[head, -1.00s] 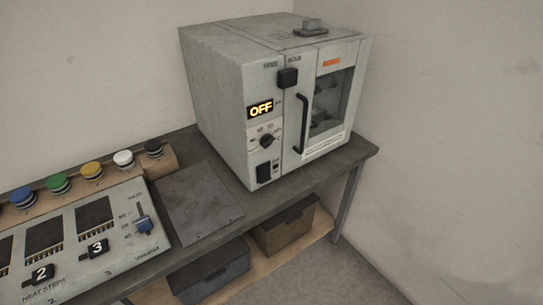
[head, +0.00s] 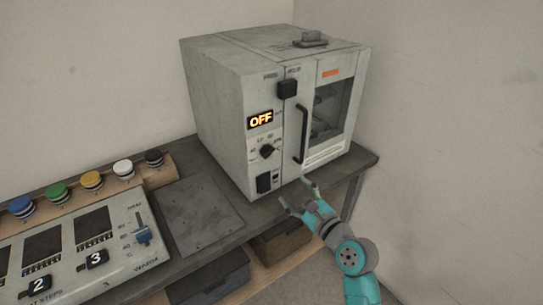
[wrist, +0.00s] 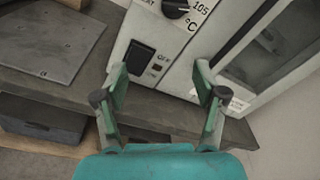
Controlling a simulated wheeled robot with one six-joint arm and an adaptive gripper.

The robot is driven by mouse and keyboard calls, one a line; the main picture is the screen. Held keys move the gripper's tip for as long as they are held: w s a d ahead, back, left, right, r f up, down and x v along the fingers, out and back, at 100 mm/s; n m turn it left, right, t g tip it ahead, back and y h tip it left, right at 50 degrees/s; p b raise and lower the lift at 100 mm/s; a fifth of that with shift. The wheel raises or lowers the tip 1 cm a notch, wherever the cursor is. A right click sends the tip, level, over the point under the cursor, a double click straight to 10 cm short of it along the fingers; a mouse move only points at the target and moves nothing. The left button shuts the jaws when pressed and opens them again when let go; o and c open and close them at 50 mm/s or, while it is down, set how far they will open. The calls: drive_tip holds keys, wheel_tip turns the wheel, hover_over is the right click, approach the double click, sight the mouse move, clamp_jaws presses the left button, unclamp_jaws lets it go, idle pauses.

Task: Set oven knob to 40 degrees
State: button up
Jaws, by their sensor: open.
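The oven (head: 222,115) is a grey box on the bench, with its glass door shut on the right. Its display (head: 260,120) reads OFF in orange. The black oven knob (head: 267,151) sits below the display, with a printed scale around it; it also shows at the top of the wrist view (wrist: 175,7), beside the marks 105 and °C. My gripper (head: 296,193) is open and empty, in front of and below the knob, near the bench's front edge. In the wrist view its fingers (wrist: 160,80) are spread wide, below the knob and apart from it.
A black rocker switch (wrist: 139,58) is under the knob. A vertical door handle (head: 302,134) stands out right of the knob. A flat plate (head: 200,215) lies left of the oven. Boxes sit below.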

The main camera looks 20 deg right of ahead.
sight(270, 155)
drive_tip(key=shift+m+y, duration=0.5)
drive_tip(key=shift+m, duration=0.1)
drive_tip(key=w+a+r, duration=0.1)
drive_tip(key=w, duration=0.3)
drive_tip(key=w+a+r, duration=0.1)
drive_tip(key=w, duration=0.3)
drive_tip(key=w+a+r, duration=0.1)
drive_tip(key=w+r, duration=0.1)
drive_tip(key=w, duration=0.3)
drive_tip(key=c, duration=1.1)
drive_tip(key=shift+c, duration=0.2)
